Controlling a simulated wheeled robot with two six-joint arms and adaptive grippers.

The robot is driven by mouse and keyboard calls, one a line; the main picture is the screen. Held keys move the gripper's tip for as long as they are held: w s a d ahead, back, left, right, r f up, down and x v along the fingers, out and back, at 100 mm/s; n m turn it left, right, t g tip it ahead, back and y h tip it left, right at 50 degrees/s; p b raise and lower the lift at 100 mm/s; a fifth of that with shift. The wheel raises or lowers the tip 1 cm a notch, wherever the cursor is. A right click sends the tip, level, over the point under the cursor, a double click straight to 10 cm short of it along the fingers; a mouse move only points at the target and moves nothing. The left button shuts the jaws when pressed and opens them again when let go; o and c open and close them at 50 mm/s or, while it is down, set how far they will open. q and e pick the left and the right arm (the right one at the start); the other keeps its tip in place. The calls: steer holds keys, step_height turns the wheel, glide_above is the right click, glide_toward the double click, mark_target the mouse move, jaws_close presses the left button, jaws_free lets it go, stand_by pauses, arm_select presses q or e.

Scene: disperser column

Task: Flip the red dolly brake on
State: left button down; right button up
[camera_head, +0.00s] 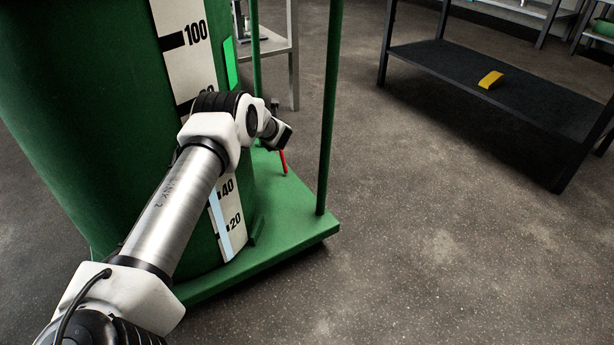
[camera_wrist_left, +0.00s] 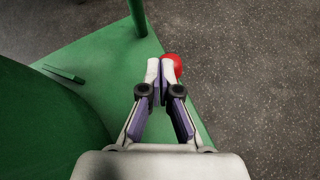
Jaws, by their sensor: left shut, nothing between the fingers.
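The red brake lever (camera_head: 283,162) is a thin upright piece at the right side of the green dolly (camera_head: 285,215) in the head view. In the left wrist view its round red end (camera_wrist_left: 174,64) shows just past and to the right of my fingertips. My left gripper (camera_wrist_left: 160,72) is shut and empty, with its fingers together beside the red end. I cannot tell whether they touch it. In the head view my wrist is above the lever and hides its upper part. My right gripper is in neither view.
A large green column (camera_head: 80,120) with a white number scale (camera_head: 188,55) stands on the dolly. A green post (camera_head: 330,110) rises at the dolly's corner. A dark low table (camera_head: 450,65) with a yellow wedge (camera_head: 490,80) stands at the back right. The floor between is clear.

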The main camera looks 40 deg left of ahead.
arm_select(q)
steer(key=shift+w+a+f, duration=0.1)
steer(key=shift+w+a, duration=0.05)
steer(key=shift+a, duration=0.2)
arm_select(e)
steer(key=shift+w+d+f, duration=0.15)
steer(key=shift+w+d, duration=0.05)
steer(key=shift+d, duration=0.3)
arm_select(q)
steer(key=v, duration=1.2)
